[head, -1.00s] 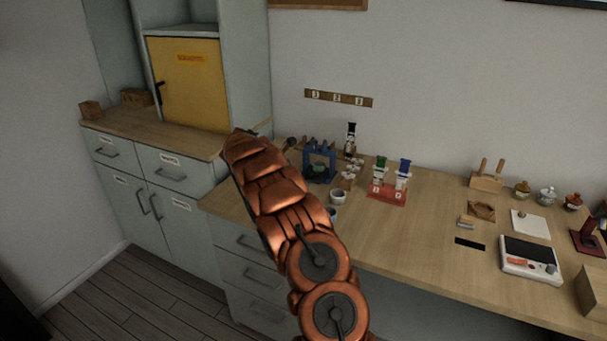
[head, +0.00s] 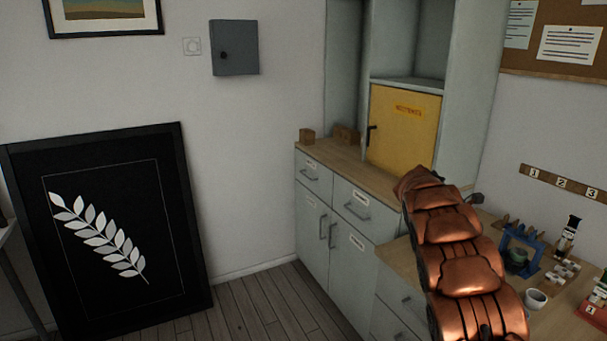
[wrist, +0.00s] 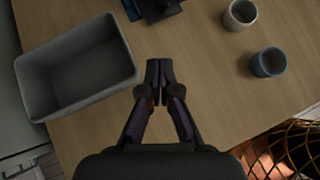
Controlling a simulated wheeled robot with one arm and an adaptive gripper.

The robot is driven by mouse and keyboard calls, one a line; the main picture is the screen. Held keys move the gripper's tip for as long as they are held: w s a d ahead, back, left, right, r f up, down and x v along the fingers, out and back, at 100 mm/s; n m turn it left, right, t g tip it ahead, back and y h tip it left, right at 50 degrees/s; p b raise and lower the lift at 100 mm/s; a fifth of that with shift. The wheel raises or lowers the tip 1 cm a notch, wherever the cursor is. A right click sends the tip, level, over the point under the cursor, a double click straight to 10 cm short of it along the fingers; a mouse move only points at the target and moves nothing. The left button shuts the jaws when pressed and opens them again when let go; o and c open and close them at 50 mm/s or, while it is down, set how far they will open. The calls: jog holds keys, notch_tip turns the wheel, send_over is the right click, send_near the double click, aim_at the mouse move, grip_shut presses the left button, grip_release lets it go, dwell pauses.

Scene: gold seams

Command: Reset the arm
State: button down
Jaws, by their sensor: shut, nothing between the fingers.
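My gripper (wrist: 159,70) shows in the wrist view, pointing down over the wooden worktop (wrist: 200,60). Its two fingers are shut together with nothing between them. In the head view my copper-coloured arm covers the lower right and hides the gripper itself. In the wrist view a grey open bin (wrist: 78,68) stands left of the fingers, apart from them. Its visible inside looks empty.
Two cups, one pale (wrist: 240,14) and one blue-grey (wrist: 268,62), stand right of my gripper. A blue rack (head: 522,248) and white cup (head: 535,299) stand beside my arm. A yellow cabinet (head: 403,128) is behind it. Floor (head: 250,307) at left is clear.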

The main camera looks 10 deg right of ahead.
jog(key=s+a+r+m+y+p, duration=0.2)
jog(key=s+a+r+m, duration=0.2)
jog(key=s+a, duration=0.45)
jog(key=s+a+r+m+y+p, duration=0.1)
jog(key=s+a+r+m, duration=0.35)
jog(key=s+a, duration=0.4)
jog(key=s+a+f+m+y+p, duration=0.1)
jog(key=s+a+m+y+p, duration=0.2)
jog(key=s+a, duration=2.3)
jog(key=m+y, duration=0.3)
jog(key=m, duration=0.2)
jog(key=shift+a+f+g+p, duration=0.2)
jog(key=shift+g+p, duration=0.1)
jog(key=shift+g, duration=0.1)
jog(key=shift+d+m, duration=0.1)
jog(key=shift+m, duration=0.15)
